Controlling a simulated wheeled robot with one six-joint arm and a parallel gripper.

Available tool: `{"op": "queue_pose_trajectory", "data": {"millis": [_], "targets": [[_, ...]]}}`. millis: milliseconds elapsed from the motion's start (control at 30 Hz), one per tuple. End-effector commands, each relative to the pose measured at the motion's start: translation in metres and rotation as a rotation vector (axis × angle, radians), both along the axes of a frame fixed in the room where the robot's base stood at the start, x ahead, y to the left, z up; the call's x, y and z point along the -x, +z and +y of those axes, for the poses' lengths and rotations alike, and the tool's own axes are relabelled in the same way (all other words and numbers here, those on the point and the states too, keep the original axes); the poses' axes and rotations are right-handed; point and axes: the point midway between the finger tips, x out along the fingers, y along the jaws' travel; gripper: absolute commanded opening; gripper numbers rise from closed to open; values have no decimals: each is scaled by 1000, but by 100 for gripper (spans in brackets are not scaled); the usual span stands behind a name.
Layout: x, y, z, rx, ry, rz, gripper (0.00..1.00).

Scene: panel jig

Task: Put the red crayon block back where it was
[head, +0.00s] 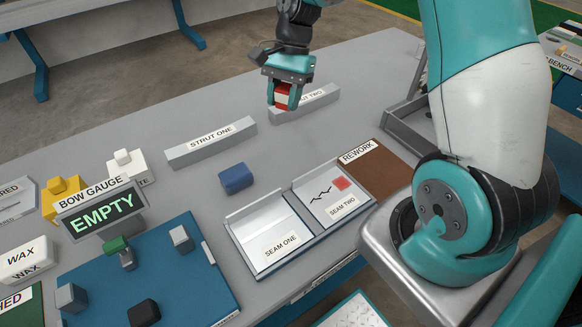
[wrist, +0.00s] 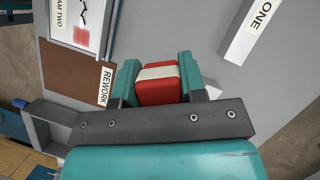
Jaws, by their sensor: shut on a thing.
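My gripper (head: 285,99) is shut on the red crayon block (head: 282,93), which has a pale band around it. In the head view they are at the far side of the table, in front of the left part of the strut two bar (head: 318,98). In the wrist view the red crayon block (wrist: 158,93) sits between the two teal fingers of my gripper (wrist: 157,82). The head view does not clearly show how high the block is above the table.
The strut one bar (head: 210,142) and a blue block (head: 236,178) stand nearer. A tray labelled seam one (head: 262,262) and seam two has a black zigzag and a red patch. A brown rework area (head: 385,167) adjoins it. The bow gauge display (head: 101,214) reads EMPTY.

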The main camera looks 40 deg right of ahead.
Motion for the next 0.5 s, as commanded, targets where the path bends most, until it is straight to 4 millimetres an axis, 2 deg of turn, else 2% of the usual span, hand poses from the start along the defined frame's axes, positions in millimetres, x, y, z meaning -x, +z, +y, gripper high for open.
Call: {"op": "queue_pose_trajectory", "data": {"millis": [100,300,400,500], "targets": [[5,21,-5,0,-239,-9,12],[15,50,-6,0,-480,-1,12],[17,48,-6,-1,-518,5,12],[18,30,-6,-1,-528,11,12]]}}
